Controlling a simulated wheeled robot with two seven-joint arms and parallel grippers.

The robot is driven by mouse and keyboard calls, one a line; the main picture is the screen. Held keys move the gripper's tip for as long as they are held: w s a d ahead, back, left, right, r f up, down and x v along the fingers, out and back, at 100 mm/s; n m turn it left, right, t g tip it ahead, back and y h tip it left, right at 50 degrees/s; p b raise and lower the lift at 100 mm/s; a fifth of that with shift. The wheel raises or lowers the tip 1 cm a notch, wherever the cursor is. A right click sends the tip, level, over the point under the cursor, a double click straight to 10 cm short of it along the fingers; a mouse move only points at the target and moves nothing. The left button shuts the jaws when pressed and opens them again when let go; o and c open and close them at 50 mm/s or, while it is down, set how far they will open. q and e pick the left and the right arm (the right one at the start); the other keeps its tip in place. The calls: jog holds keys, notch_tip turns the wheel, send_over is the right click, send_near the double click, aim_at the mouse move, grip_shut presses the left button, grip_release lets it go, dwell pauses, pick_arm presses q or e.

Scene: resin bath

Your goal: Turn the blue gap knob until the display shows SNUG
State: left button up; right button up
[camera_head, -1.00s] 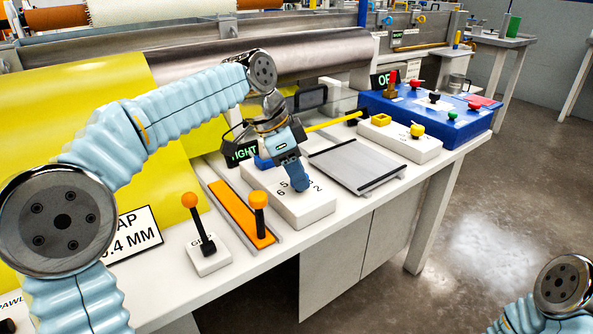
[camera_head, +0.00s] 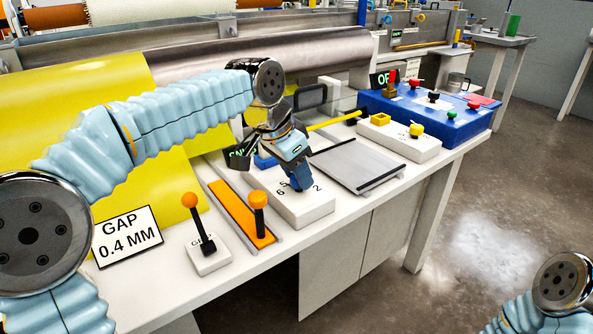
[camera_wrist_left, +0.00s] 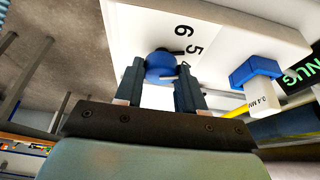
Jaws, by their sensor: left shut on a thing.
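The blue gap knob (camera_wrist_left: 160,66) sits on a white panel box (camera_head: 312,212) marked with numbers; 5 and 6 show beside it in the wrist view. My left gripper (camera_head: 298,186) comes down onto the panel and is shut on the knob, one finger on each side in the left wrist view (camera_wrist_left: 161,84). In the head view the fingers hide the knob. The dark display (camera_head: 238,158) with green letters is partly covered by my arm. In the wrist view the display (camera_wrist_left: 300,72) is cut off and its visible letters read NUG.
A blue piece (camera_wrist_left: 255,70) with a 0.4 MM tab sits beside the numbers. Orange-knobbed levers (camera_head: 258,200) stand left of the panel, and a GAP 0.4 MM sign (camera_head: 127,237) is further left. A flat grey plate (camera_head: 357,168) lies to the right.

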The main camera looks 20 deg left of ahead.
pick_arm(q)
jog(key=o, duration=1)
jog(key=shift+o, duration=0.2)
jog(key=p+v, duration=0.2)
jog(key=v, duration=1.1)
jog(key=shift+s+r, duration=0.2)
jog(key=shift+r, duration=0.1)
